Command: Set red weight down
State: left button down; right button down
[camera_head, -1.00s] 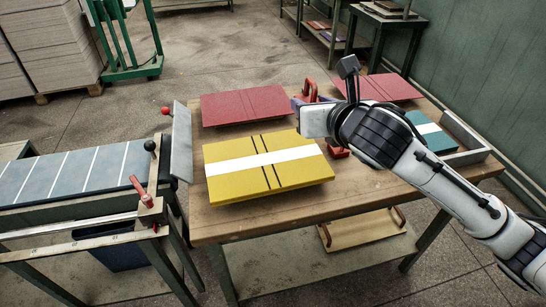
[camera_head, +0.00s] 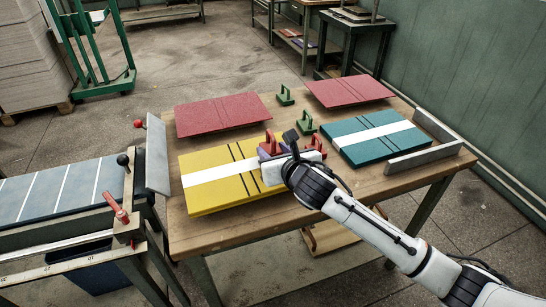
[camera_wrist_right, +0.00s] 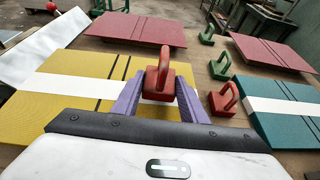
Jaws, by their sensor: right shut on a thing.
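My right gripper (camera_head: 270,148) has purple fingers and is shut on a red weight (camera_wrist_right: 160,82) with a loop handle. The red weight also shows in the head view (camera_head: 272,141), at the right side of the yellow board stack (camera_head: 215,194). The stack has a white band and dark grooves. I cannot tell if the weight touches it. The fingers and wrist hide part of the stack. A second red weight (camera_head: 316,146) stands on the table just right of the gripper; the wrist view shows it too (camera_wrist_right: 223,101). My left gripper is out of view.
Two green weights (camera_head: 285,95) (camera_head: 305,124) stand mid-table. A teal stack (camera_head: 350,150) lies right, by a grey rail (camera_head: 424,160). Red boards (camera_head: 222,113) (camera_head: 348,92) lie at the back. The feeder (camera_head: 62,189) adjoins at left. Bare wood (camera_head: 176,226) shows at the front.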

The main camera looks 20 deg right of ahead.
jog(key=shift+f, duration=0.75)
jog(key=c, duration=1.1)
grip_release()
jog(key=shift+f, duration=0.2)
jog(key=shift+s+r, duration=0.2)
jog(key=shift+r, duration=0.05)
jog(key=p+v, duration=0.1)
jog(key=v, duration=1)
jog(key=shift+s+r, duration=0.15)
jog(key=shift+s, duration=0.15)
